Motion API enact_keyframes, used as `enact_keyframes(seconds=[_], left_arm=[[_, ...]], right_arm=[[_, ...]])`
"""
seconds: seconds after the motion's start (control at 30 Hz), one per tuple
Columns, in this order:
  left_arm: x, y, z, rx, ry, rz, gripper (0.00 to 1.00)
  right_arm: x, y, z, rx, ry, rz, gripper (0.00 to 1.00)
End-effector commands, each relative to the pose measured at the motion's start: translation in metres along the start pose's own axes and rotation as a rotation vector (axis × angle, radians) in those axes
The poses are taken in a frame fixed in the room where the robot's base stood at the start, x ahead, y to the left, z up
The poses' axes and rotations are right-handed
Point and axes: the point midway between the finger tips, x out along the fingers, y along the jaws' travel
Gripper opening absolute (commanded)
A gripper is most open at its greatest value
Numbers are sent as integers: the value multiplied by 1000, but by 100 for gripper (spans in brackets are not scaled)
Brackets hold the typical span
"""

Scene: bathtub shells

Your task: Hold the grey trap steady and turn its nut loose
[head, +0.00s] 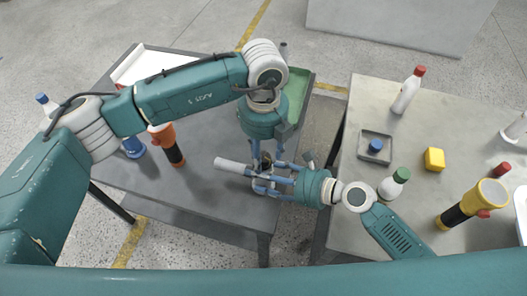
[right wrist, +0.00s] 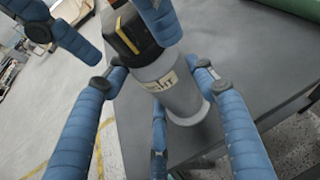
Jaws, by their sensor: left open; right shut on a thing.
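The grey trap (head: 232,166) lies over the left table, its pale pipe end pointing left in the head view. In the right wrist view its grey body (right wrist: 172,95) has a printed label and a wider rim. A black nut (right wrist: 128,32) with a yellow stripe sits at its upper end. My right gripper (head: 262,182) is shut on the trap body, with blue fingers on both sides. My left gripper (head: 265,162) is open and points down from above at the nut. One of its fingers passes close to the nut in the right wrist view; contact is unclear.
The dark left table (head: 200,205) holds an orange and black flashlight (head: 167,145) and a green tray (head: 298,92). A gap separates it from the right table (head: 395,150), which holds bottles, a small grey tray (head: 362,153), a yellow block (head: 434,159) and a yellow flashlight (head: 468,205).

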Motion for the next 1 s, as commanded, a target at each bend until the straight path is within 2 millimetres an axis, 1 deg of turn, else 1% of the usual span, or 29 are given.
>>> enact_keyframes(seconds=[0.2, 0.23, 0.27, 0.3, 0.37, 0.4, 0.43, 0.47, 0.77, 1.0], left_arm=[[0, 0, 0, 0, 0, 0, 48], [0, 0, 0, 0, 0, 0, 44], [0, 0, 0, 0, 0, 0, 38], [0, 0, 0, 0, 0, 0, 30], [0, 0, 0, 0, 0, 1, 18], [0, 0, 0, 0, 0, 1, 10], [0, 0, 0, 0, 0, 1, 4], [0, 0, 0, 0, 0, 0, 2], [0, 0, 0, 15, -1, 0, 2], [-1, 0, 1, 113, -2, 1, 2]], right_arm=[[0, 0, 0, 0, 1, 0, 25], [0, 0, 0, 0, 1, 0, 25], [0, 0, 0, 0, 1, 0, 25], [0, 0, 0, 0, 1, 0, 25], [0, 0, 0, 0, 1, 0, 25], [0, 0, 0, 0, 1, 0, 25], [0, 0, 0, 0, 1, 0, 25], [0, 0, 0, 0, 1, 0, 25], [0, 0, 0, -1, 1, 0, 25], [0, 0, 0, -1, 1, 1, 25]])
